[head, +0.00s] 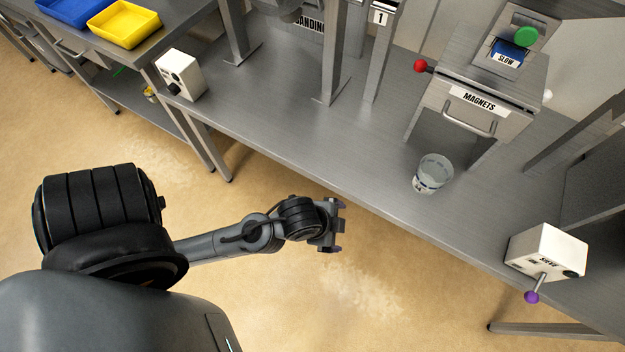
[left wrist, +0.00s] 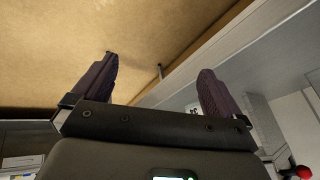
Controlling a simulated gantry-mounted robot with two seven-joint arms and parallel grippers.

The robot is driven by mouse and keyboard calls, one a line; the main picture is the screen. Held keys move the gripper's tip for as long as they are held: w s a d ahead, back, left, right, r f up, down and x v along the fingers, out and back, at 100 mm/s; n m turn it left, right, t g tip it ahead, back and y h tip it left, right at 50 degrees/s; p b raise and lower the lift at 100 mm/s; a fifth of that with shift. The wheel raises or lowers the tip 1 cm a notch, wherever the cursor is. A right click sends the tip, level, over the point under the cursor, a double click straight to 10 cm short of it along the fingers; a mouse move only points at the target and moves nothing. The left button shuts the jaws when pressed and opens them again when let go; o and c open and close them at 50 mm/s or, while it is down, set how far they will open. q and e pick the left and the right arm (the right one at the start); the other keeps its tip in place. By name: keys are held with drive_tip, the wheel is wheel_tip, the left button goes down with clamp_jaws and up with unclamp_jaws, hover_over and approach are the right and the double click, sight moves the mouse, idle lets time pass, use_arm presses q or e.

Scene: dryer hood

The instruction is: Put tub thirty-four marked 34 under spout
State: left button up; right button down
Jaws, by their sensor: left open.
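A clear tub (head: 433,173) stands upright on the steel bench, near its front edge and just in front of the magnets unit (head: 476,103). It has a dark mark low on its front, too small to read surely. In the left wrist view a small pale marked patch shows beside the right finger; I cannot tell if it is the tub. My left gripper (head: 335,226) is open and empty, off the bench's front edge and left of the tub. It also shows in the left wrist view (left wrist: 158,75), with nothing between its fingers. No spout can be made out surely. My right gripper is out of view.
A red-knobbed lever (head: 421,66) sticks out left of the magnets unit. A white box (head: 545,252) with a purple-knobbed lever stands at the right front edge. Another white box (head: 181,75) stands at the left. Steel posts (head: 334,55) rise behind. The middle bench top (head: 290,130) is clear.

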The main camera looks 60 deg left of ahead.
use_arm(q)
drive_tip(key=s+n, duration=0.1)
drive_tip(key=n, duration=0.1)
drive_tip(key=s+a+n+g, duration=0.1)
drive_tip(key=s+n, duration=0.1)
drive_tip(key=s+a+f+n+g, duration=0.1)
drive_tip(key=s+n, duration=0.1)
drive_tip(key=shift+s+a, duration=0.1)
drive_tip(key=shift+s, duration=0.05)
drive_tip(key=shift+r, duration=0.1)
